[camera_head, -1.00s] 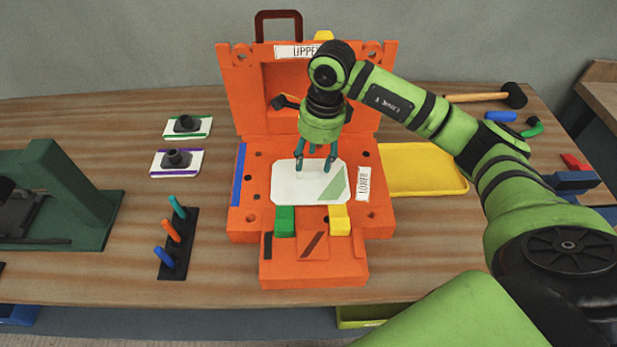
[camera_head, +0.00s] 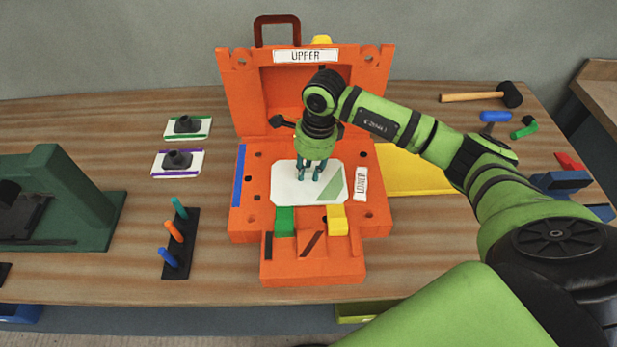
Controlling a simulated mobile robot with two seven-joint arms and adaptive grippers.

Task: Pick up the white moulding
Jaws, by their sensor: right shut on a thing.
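The white moulding (camera_head: 290,187) is a flat white plate with a green patch at its right. It lies in the lower half of the orange mould (camera_head: 252,222), whose upper half (camera_head: 250,95) stands open behind it. My right gripper (camera_head: 309,177) points down over the middle of the moulding, its teal fingers close together and shut on a part of it. The part between the fingertips is too small to make out. My left gripper does not show.
A yellow tray (camera_head: 415,172) lies right of the mould. A hammer (camera_head: 480,97) and small tools lie at the back right. Left are two white plates with dark knobs (camera_head: 187,126) (camera_head: 177,161), a peg rack (camera_head: 180,248) and a green press (camera_head: 70,195).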

